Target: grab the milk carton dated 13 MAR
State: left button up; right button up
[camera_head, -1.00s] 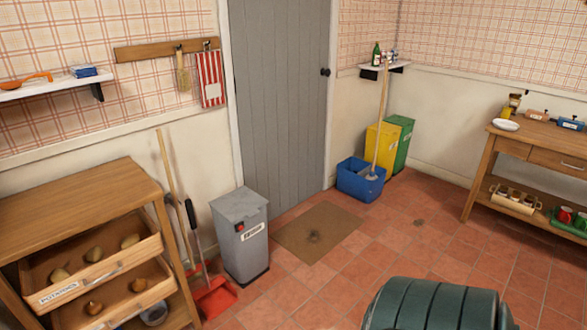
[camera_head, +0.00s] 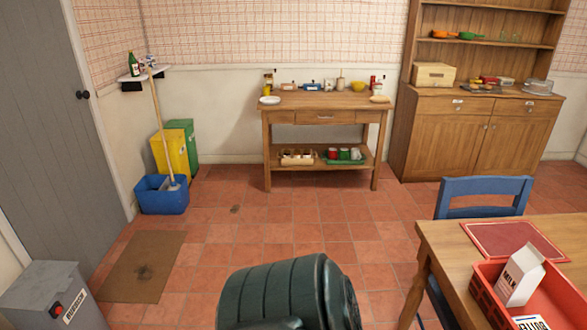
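A white carton marked MILK (camera_head: 522,276) stands tilted-looking in a red crate (camera_head: 473,290) on the wooden table at the lower right. No date on it can be read from here. A white and blue pack with lettering like BUTTER (camera_head: 530,323) shows beside it, cut off by the bottom edge. The rest of the crate is out of the picture. Neither of my grippers is in view.
A blue chair (camera_head: 484,187) stands behind the table (camera_head: 440,240). A dark green ribbed rounded shape (camera_head: 275,290) fills the bottom middle; I cannot tell what it is. A sideboard (camera_head: 325,103) and dresser (camera_head: 440,130) line the back wall.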

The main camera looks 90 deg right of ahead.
aim_at(525, 270)
jog(key=z, duration=2.55)
jog(key=l+z, duration=0.1)
jog(key=z, duration=0.7)
jog(key=i+z, duration=0.1)
jog(key=z, duration=0.75)
